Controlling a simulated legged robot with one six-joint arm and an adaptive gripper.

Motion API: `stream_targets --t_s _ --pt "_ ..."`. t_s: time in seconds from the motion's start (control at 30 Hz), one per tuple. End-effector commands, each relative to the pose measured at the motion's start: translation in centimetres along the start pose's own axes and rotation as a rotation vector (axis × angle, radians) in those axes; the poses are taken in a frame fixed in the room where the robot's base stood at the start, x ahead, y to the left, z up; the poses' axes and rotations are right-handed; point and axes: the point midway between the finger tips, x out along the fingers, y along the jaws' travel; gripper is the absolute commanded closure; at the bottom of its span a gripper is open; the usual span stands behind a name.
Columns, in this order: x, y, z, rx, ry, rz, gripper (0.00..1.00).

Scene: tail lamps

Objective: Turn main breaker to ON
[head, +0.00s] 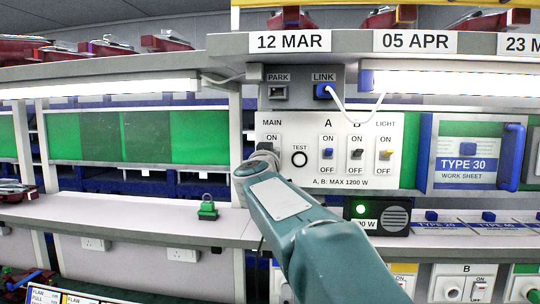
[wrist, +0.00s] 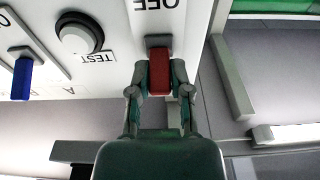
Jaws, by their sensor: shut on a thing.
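The white breaker panel (head: 285,178) is ahead, with MAIN at its left end and an ON label above my gripper (head: 262,153). In the wrist view, my gripper (wrist: 159,85) has its two fingers on either side of the red main breaker lever (wrist: 159,73) and is shut on it. An upside-down OFF label (wrist: 158,4) lies just beyond the lever in that view. In the head view, my gripper and arm hide the lever and the lower part of the MAIN switch. I cannot tell the lever's exact position.
The round TEST button (head: 299,159) is close beside my gripper. Further right are the blue A switch (head: 327,152), dark B switch (head: 357,154) and yellow LIGHT switch (head: 386,155). A green padlock (head: 207,209) stands on the bench at left. A green-lit black box (head: 378,216) is below.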

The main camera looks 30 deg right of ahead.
Motion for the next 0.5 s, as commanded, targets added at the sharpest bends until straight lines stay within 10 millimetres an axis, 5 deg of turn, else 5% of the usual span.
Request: stream_targets --t_s 0.5 --pt "0.25 -0.13 -0.82 0.003 -0.164 -0.005 1.0"
